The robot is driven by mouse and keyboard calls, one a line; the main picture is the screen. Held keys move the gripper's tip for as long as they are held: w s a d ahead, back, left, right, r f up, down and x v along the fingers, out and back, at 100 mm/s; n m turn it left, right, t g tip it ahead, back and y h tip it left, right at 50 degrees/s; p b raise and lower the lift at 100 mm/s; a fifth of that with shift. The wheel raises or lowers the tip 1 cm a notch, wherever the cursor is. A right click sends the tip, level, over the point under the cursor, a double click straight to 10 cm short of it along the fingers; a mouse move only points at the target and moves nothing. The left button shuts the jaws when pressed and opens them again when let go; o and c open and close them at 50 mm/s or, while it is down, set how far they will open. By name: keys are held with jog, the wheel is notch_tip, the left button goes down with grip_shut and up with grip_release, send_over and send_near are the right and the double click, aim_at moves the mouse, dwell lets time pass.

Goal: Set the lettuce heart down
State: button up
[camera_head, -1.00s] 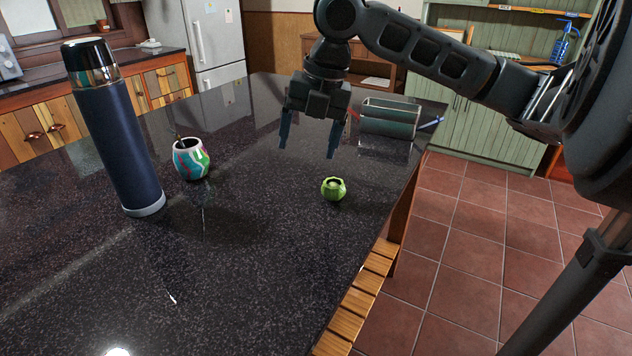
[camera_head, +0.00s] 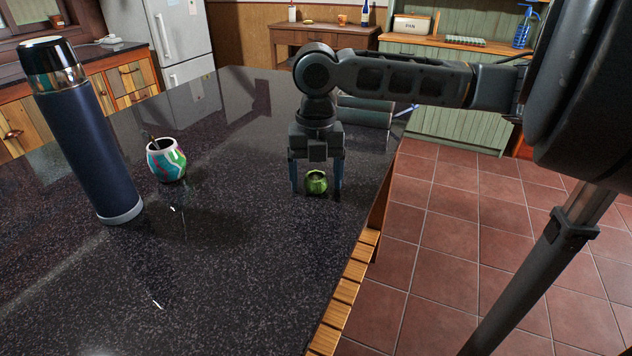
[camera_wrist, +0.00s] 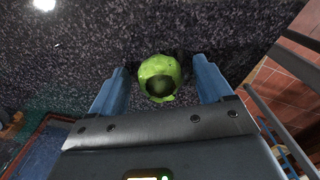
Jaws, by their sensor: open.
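The lettuce heart (camera_head: 317,182) is a small, round, light green thing on the dark speckled counter (camera_head: 235,250). My gripper (camera_head: 316,188) is above it, pointing down, with one blue finger on each side of it. The fingers are open and a gap shows on both sides. In the wrist view, the lettuce heart (camera_wrist: 160,78) lies between and a little beyond the fingertips, its dark hollow facing the camera. The gripper (camera_wrist: 165,80) does not visibly touch it there.
A tall dark blue flask (camera_head: 88,140) and a colourful cup (camera_head: 166,160) stand to the left. A dark cylindrical thing (camera_head: 365,112) lies behind my gripper. The counter's right edge is close, with a slatted wooden seat (camera_head: 345,290) beside it. The front counter is mostly clear.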

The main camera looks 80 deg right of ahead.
jog(key=c, duration=1.2)
jog(key=shift+r, duration=0.1)
